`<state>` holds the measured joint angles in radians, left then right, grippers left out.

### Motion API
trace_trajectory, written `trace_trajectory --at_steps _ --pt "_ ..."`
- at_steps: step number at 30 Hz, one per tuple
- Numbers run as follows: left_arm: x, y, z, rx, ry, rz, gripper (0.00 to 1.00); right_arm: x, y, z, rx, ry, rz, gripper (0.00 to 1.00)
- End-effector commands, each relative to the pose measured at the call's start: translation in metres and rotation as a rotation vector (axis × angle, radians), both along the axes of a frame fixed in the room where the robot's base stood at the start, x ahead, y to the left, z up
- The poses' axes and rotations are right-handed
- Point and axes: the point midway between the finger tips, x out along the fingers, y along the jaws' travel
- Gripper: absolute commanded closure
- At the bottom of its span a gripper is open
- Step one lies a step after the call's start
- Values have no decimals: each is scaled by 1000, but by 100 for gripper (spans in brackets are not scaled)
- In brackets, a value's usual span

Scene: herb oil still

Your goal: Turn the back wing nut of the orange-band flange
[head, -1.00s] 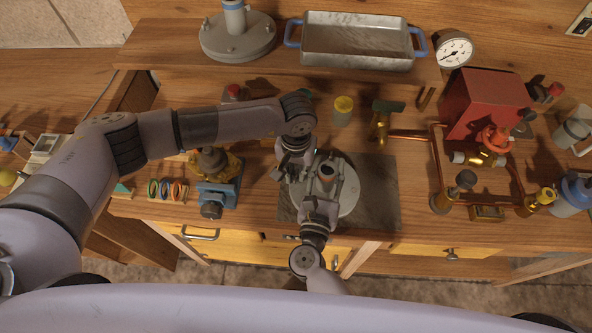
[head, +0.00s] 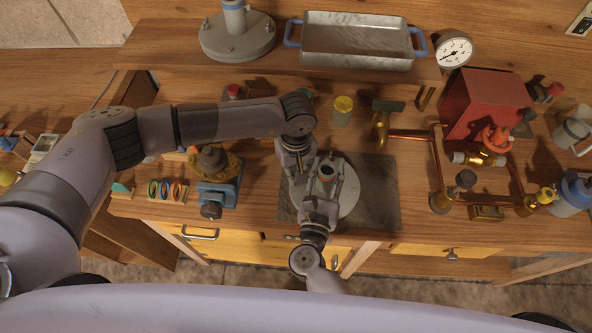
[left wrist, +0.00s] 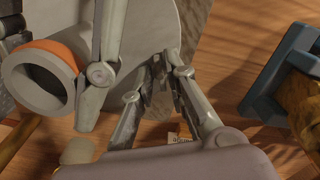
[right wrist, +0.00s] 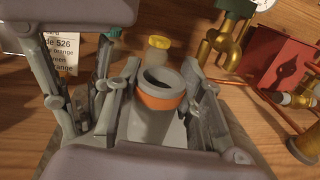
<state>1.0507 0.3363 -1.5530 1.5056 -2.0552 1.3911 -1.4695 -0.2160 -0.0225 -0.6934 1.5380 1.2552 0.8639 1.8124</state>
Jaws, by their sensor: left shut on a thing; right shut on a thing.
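The orange-band flange is a round grey plate (head: 349,197) with an upright pipe neck (head: 327,172) lying on a dark mat. Its orange band (right wrist: 160,99) shows clearly in the right wrist view and in the left wrist view (left wrist: 62,62). My right gripper (head: 322,192) is shut around the neck, fingers on both sides of it. My left gripper (head: 298,180) is at the plate's left edge, beside the neck. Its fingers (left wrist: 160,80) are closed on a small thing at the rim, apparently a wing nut. The nut is mostly hidden, so which one cannot be told.
The dark mat (head: 382,190) has free room right of the plate. A yellow-capped jar (head: 343,108) stands behind. Copper piping (head: 437,165) and a red box (head: 487,105) stand right. A blue clamp (head: 218,194) stands left. A printed card (right wrist: 62,52) shows in the right wrist view.

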Motion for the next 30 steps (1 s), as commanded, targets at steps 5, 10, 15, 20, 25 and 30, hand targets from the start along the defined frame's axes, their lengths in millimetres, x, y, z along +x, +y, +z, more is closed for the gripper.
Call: trace_trajectory --at_steps 5,10,15,20,25,30 --pt "1 1 0 2 -1 171 100 0 -1 -1 -1 1 -2 100" --pt "1 1 0 2 -1 333 100 0 -1 -1 -2 1 -2 100" --pt "1 1 0 2 -1 494 100 0 -1 -1 -2 1 -2 100" --pt "1 1 1 1 -2 644 100 0 -1 -1 -2 1 -2 100" --pt "1 1 1 1 -2 790 100 0 -1 -1 -2 1 -2 100" --pt "1 1 1 1 -2 910 100 0 -1 -1 -2 1 -2 100"
